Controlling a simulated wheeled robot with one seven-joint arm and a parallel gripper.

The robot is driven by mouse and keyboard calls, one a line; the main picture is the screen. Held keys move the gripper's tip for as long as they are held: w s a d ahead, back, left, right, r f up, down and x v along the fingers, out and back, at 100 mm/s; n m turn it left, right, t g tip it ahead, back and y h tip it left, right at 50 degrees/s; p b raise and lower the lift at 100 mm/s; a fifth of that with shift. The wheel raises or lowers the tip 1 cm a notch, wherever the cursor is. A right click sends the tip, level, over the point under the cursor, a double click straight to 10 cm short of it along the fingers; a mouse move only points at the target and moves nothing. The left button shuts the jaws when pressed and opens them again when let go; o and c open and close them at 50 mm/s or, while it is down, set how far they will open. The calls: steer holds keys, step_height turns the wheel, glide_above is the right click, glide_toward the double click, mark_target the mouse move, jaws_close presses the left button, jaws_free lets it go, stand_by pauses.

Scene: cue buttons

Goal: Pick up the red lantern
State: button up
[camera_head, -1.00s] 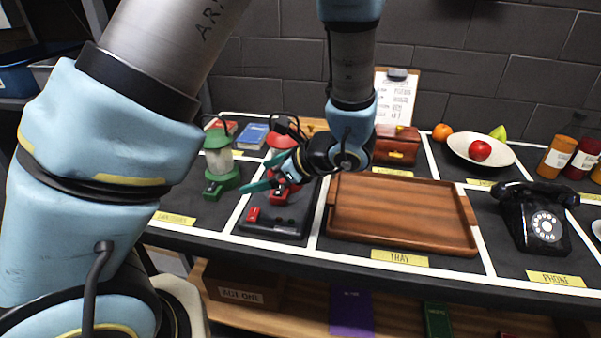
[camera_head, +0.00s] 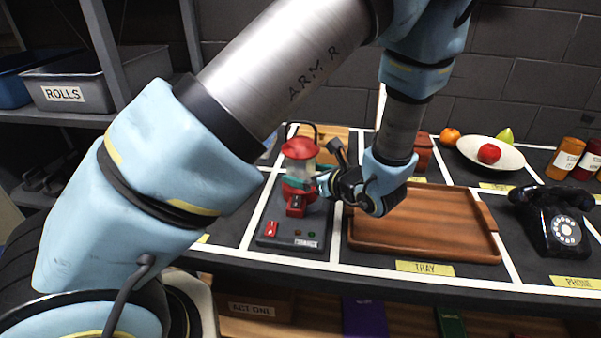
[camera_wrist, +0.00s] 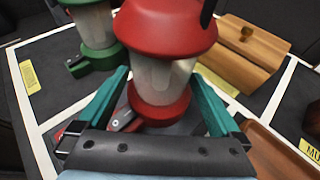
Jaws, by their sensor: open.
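The red lantern (camera_head: 299,157) stands upright at the back of a dark base panel in the head view. It has a red cap, a pale glass body and a red foot. In the wrist view the red lantern (camera_wrist: 164,62) fills the middle, its lower part between the two teal fingers. My gripper (camera_head: 303,184) is open around the lantern from the right side in the head view.
A green lantern (camera_wrist: 97,30) stands to the left in the wrist view. A wooden box (camera_wrist: 245,50) is behind to the right. In the head view a wooden tray (camera_head: 430,245) lies right of the panel (camera_head: 285,238), with a black phone (camera_head: 552,225) further right.

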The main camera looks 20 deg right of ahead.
mark_target(295, 170)
steer(key=p+x, duration=0.1)
steer(key=x, duration=0.1)
steer(key=p+x, duration=0.1)
steer(key=shift+w+a, duration=0.1)
steer(key=shift+w, duration=0.3)
steer(key=shift+w+a+f, duration=0.15)
steer(key=shift+w+f, duration=0.15)
steer(key=shift+w, duration=0.25)
steer(key=shift+c, duration=0.2)
jaws_close()
